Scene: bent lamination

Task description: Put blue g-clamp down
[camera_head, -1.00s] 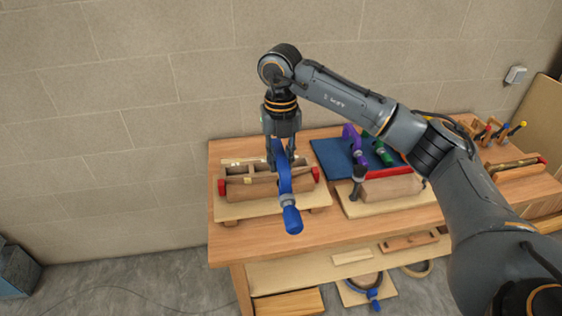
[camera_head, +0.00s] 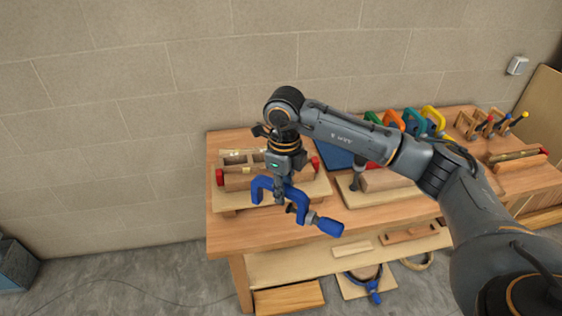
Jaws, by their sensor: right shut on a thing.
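The blue g-clamp (camera_head: 264,189) hangs from my right gripper (camera_head: 283,180), above the front left part of the workbench (camera_head: 240,237). Its frame opens downward and its handle points to the lower right. My right gripper is shut on its frame. The clamp overlaps the front edge of the left wooden board in the picture; I see no clear contact with the board or bench. A blue mat (camera_head: 334,157) lies at the back of the bench, partly hidden by my arm. My left gripper is out of view.
A wooden form with red ends (camera_head: 238,181) stands on the left board. Several coloured clamps (camera_head: 432,118) stand at the back, partly behind my arm. A second board (camera_head: 381,203) holds another wooden form. Bare bench top shows along the front edge.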

